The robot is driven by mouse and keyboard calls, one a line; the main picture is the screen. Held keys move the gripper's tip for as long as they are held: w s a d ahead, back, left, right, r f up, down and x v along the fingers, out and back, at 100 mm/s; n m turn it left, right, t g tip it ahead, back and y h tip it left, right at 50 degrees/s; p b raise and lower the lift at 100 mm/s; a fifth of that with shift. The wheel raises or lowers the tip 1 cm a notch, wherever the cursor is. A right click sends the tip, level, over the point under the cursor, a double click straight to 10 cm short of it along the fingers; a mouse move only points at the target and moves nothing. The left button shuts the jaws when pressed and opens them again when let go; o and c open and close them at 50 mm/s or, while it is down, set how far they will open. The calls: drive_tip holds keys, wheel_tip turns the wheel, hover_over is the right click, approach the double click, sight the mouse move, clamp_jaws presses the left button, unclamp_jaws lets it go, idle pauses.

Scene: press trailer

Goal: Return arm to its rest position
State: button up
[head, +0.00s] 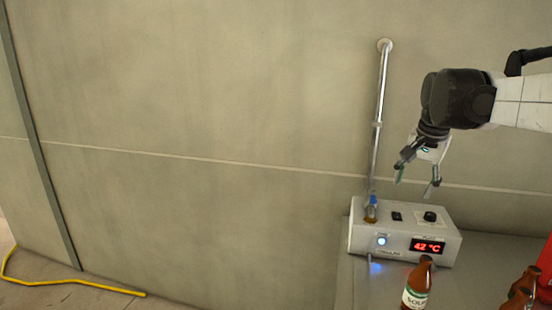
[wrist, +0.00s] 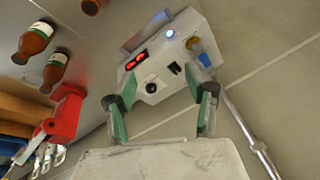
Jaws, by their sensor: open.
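My gripper (head: 417,182) hangs from the arm at the upper right in the head view, pointing down above the white heater box. Its two fingers are apart with nothing between them. In the wrist view my gripper (wrist: 161,113) also shows open, with green pads on the fingers and the box beyond them. The white box (head: 390,245) stands on the grey counter with a red "42 °C" display, a lit blue button and a dark knob. It also shows in the wrist view (wrist: 155,88). The gripper is clear of the box.
A brown bottle (head: 417,283) stands in front of the box, with more brown bottles (head: 522,288) at the right edge. A metal pipe (head: 379,120) runs up the wall behind the box. In the wrist view a red object (wrist: 66,115) lies at the left. The left wall area is clear.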

drive_tip(key=s+a+f+n+t, duration=0.1)
drive_tip(key=s+a+f+n, duration=0.2)
drive_tip(key=s, duration=0.5)
drive_tip(key=s+a+f+n+t, duration=0.1)
drive_tip(key=s+a+f+n, duration=0.1)
drive_tip(key=s+a+f, duration=0.4)
drive_tip(key=s+a+f+n+t, duration=0.1)
drive_tip(key=s+a+f+n, duration=0.2)
drive_tip(key=s, duration=0.9)
drive_tip(key=shift+s+a+f+n+t+y, duration=0.15)
drive_tip(key=shift+a+f+n+t+y, duration=0.15)
drive_tip(key=shift+a+f, duration=0.55)
